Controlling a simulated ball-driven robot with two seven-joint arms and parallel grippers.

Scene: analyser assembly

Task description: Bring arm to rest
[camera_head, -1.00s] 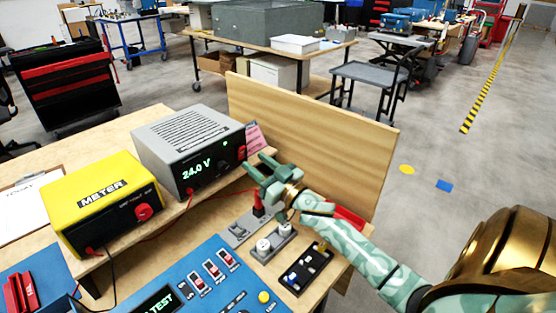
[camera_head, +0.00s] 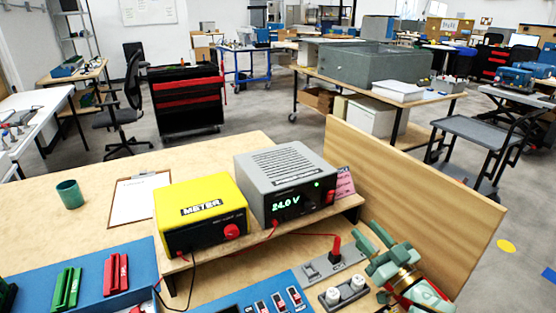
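My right gripper (camera_head: 366,248), pale green with a gold wrist, is near the lower right of the head view. Its two fingers stand apart with nothing between them, so it is open and empty. It is just right of the red plug (camera_head: 335,250) on a grey socket plate (camera_head: 322,267) and in front of the wooden back panel (camera_head: 415,205). The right forearm is mostly cut off by the bottom edge. My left gripper is not in view.
The grey power supply (camera_head: 285,185), reading 24.0 V, and the yellow meter (camera_head: 200,213) stand on a raised shelf. A clipboard (camera_head: 135,200) and a teal cup (camera_head: 69,194) lie left. A blue panel and red and green holders fill the front.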

